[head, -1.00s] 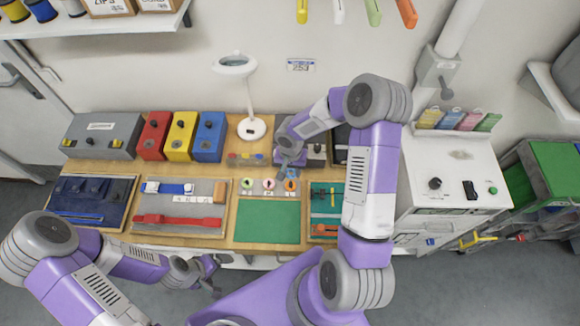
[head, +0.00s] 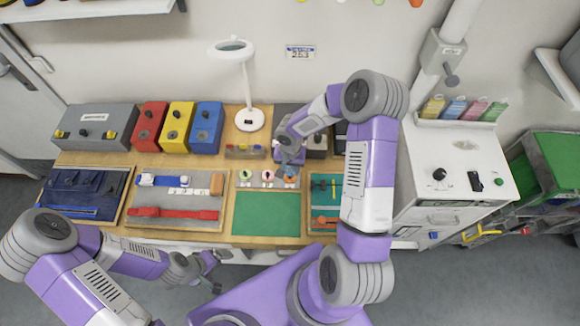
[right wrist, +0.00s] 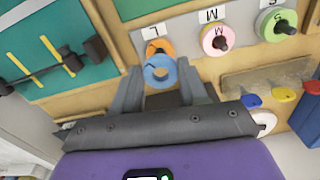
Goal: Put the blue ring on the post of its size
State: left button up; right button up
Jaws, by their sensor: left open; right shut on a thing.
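My right gripper (right wrist: 160,80) is shut on the blue ring (right wrist: 160,75), which sits between its fingertips. In the right wrist view the ring overlaps an orange disc (right wrist: 160,46) by the label L (right wrist: 153,31); I cannot tell whether it is around a post there. A pink disc (right wrist: 214,40) with a dark post is by the label M, and a green disc (right wrist: 277,24) with a post is by the label S. In the head view my right gripper (head: 290,160) is just behind the orange disc (head: 291,182). My left gripper (head: 208,266) is open and empty, in front of the table.
A green mat (head: 266,213) lies clear in front of the discs. A tool tray (head: 325,222) is to its right and a grey tray (head: 177,213) to its left.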

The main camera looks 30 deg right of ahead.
jog(key=shift+f+b, duration=0.2)
jog(key=shift+b, duration=1)
dwell(1.7)
jog(key=shift+f+b, duration=0.7)
jog(key=shift+b, duration=0.2)
dwell(0.5)
jog(key=o, duration=1.5)
jog(key=shift+r, duration=0.1)
jog(key=shift+r+p, duration=2.05)
jog(key=shift+r, duration=1.35)
